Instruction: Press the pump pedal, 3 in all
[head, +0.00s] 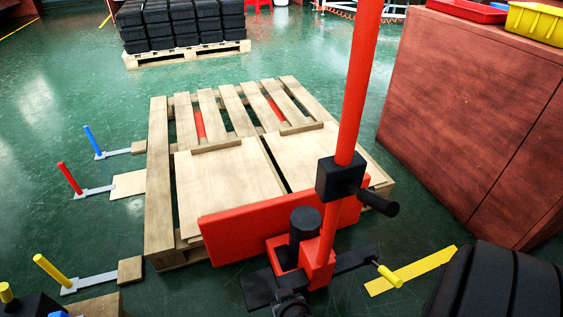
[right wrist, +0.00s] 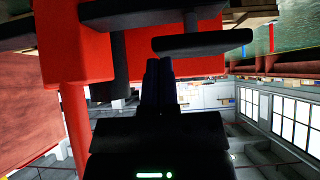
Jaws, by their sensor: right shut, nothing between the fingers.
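A red pallet lifter stands at the near edge of a wooden pallet, with a tall red mast (head: 354,110) and a black pump cylinder (head: 304,222). A flat black plate, apparently the pump pedal (head: 257,289), sticks out low to the left of its red base. It also shows in the right wrist view as a black pad (right wrist: 205,41). My right gripper (head: 291,303) is at the bottom of the head view beside the pedal. In the upside-down right wrist view its dark fingers (right wrist: 160,72) are shut and empty, close to the pad. I cannot tell whether they touch. My left gripper is out of view.
The wooden pallet (head: 159,185) fills the middle. Blue, red and yellow (head: 50,268) posts stand on low floor plates at left. A reddish-brown cabinet (head: 470,110) stands at right. A ribbed black object (head: 495,285) is at lower right.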

